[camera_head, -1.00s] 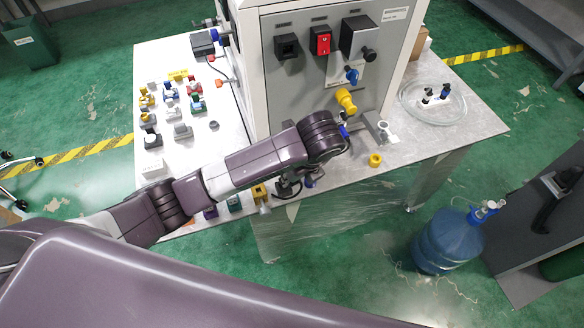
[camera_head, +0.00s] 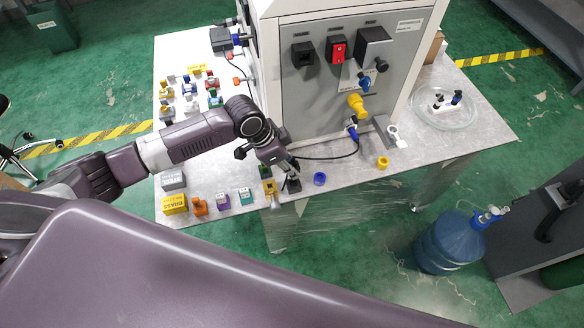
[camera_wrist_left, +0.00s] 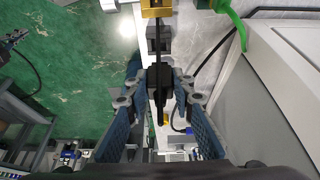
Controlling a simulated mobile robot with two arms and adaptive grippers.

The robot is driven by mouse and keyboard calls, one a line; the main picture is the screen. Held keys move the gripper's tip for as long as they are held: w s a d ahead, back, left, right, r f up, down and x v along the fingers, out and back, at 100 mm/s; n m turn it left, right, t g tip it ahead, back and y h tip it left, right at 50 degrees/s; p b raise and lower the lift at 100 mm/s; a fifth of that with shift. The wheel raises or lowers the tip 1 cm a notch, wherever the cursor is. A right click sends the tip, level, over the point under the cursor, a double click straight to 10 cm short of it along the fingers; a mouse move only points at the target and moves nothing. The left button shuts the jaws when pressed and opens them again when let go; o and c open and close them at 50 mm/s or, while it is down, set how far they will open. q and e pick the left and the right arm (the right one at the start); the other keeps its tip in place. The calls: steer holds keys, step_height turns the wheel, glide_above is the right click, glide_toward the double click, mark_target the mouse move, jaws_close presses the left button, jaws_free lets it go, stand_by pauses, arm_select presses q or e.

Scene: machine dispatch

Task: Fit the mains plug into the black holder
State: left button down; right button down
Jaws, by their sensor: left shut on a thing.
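My left gripper (camera_head: 283,167) is at the table's front edge in the head view, pointing down. In the left wrist view its blue-padded fingers (camera_wrist_left: 161,85) are shut on the black mains plug (camera_wrist_left: 160,78). The plug is mostly hidden by the gripper in the head view. The black holder (camera_head: 293,186) stands by the table's front edge, just beside and below the fingertips. A dark block ahead of the plug in the left wrist view (camera_wrist_left: 159,42) looks like this holder. The plug appears outside it, but the gap is unclear. My right gripper is not in view.
A yellow holder (camera_head: 269,187) stands left of the black one, and a blue ring (camera_head: 320,179) right of it. A black cable (camera_head: 325,157) runs over the table towards the machine (camera_head: 330,80). Purple and teal holders (camera_head: 245,196) line the front edge further left.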

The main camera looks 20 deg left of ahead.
arm_select(q)
steer(key=shift+r, duration=0.1)
steer(key=shift+p, duration=0.3)
steer(key=shift+f+b, duration=1.3)
steer(key=shift+f, duration=1.05)
steer(key=shift+p, duration=0.3)
steer(key=shift+f, duration=0.9)
